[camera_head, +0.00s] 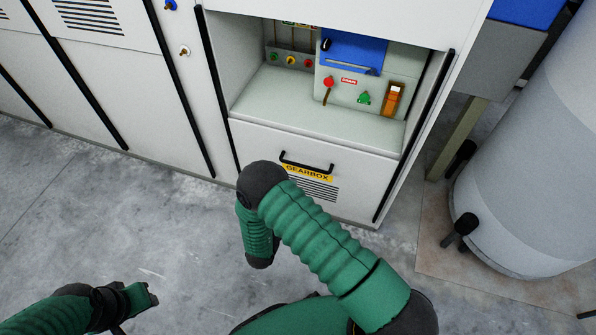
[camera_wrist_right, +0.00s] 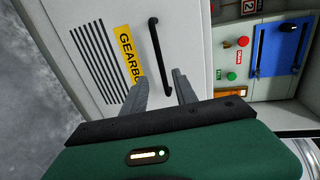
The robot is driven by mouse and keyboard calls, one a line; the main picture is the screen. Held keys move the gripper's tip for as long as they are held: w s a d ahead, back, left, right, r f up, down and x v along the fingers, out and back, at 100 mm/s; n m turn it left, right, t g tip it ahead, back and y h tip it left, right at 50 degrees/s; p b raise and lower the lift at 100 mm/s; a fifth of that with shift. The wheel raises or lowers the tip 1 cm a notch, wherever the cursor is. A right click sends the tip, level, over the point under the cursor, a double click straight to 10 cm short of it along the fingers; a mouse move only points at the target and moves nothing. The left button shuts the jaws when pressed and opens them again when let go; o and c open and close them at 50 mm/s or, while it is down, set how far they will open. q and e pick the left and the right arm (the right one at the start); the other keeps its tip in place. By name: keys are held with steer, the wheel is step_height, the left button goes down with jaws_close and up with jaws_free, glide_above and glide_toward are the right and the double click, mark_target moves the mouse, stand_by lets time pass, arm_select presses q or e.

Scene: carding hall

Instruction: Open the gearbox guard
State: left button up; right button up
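The gearbox guard (camera_head: 255,146) is a pale panel low on the machine, with a yellow GEARBOX label (camera_head: 307,172), vent slots and a black bar handle (camera_head: 306,165) near its top. The guard looks shut. In the right wrist view the handle (camera_wrist_right: 160,57) shows beyond my right gripper (camera_wrist_right: 163,82), whose two fingers are spread apart with nothing between the tips. The tips appear short of the bar. In the head view my right arm hides that gripper. My left gripper (camera_head: 140,300) is low at the left, away from the guard; its finger opening is unclear.
A large grey cylinder (camera_head: 530,170) stands on the right. Grey concrete floor (camera_head: 100,210) lies clear in front of the left cabinets.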

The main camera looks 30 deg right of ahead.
steer(key=v, duration=0.4)
steer(key=shift+s+a+p, duration=0.1)
steer(key=shift+a+p, duration=0.05)
steer(key=shift+p, duration=0.2)
steer(key=w+a+r+n+y, duration=0.4)
steer(key=w+n+y, duration=0.2)
steer(key=w, duration=0.1)
steer(key=s+a+r+n+g+y, duration=0.2)
steer(key=a+r+n+y, duration=0.15)
steer(key=r+n, duration=0.35)
steer(key=s+d+r+n+g+y, duration=0.1)
steer(key=s+d+r+n+g, duration=0.15)
steer(key=s+n, duration=0.55)
steer(key=s+d+r+n+g+y, duration=0.1)
steer(key=s+r+n+g, duration=0.2)
steer(key=s+n, duration=0.5)
steer(key=s+r+m+p, duration=0.1)
steer(key=s+r+p, duration=0.2)
steer(key=r+p, duration=2.6)
steer(key=shift+d+p, duration=0.3)
